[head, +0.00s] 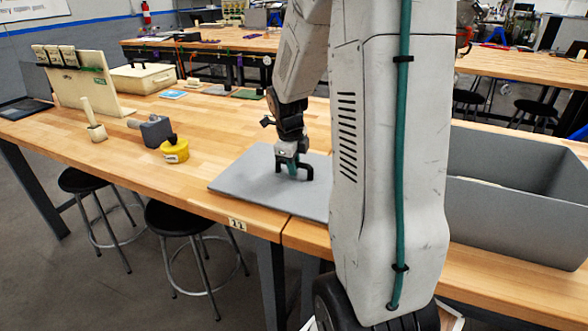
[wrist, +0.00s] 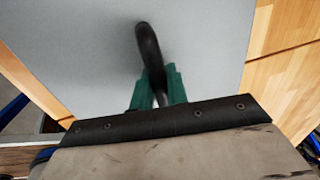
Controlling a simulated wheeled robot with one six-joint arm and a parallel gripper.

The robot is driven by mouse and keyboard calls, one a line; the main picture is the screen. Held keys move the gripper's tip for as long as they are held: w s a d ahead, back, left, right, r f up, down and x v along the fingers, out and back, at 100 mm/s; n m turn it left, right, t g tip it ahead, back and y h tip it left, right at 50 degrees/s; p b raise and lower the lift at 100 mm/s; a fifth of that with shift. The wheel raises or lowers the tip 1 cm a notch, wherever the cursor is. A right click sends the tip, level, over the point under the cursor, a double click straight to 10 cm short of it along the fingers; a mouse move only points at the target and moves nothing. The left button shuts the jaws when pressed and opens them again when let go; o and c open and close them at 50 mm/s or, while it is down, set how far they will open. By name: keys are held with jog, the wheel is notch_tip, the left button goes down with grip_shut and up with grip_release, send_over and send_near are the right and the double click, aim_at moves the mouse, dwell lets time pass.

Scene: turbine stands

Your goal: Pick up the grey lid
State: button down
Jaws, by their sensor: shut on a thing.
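The grey lid (head: 245,180) is a flat grey panel with a dark arched handle (head: 307,171) on top. In the head view it lies at the front edge of the wooden table, and I cannot tell whether it touches the tabletop. My gripper (head: 290,168) is over the lid at the handle. In the wrist view the green fingers of my gripper (wrist: 158,88) are shut on the black handle (wrist: 149,45), and the grey lid (wrist: 90,50) fills most of the view behind them. My arm hides part of the lid's right side.
A grey open bin (head: 520,220) stands right of my arm. A yellow container (head: 174,152), a grey block-like tool (head: 155,131) and a wooden mallet (head: 95,125) stand left of the lid on the table (head: 60,125). Black stools (head: 175,218) stand in front.

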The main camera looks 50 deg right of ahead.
notch_tip(320, 180, up, 17)
jog(key=shift+r, duration=0.15)
dwell(0.4)
jog(key=shift+w+a, duration=0.1)
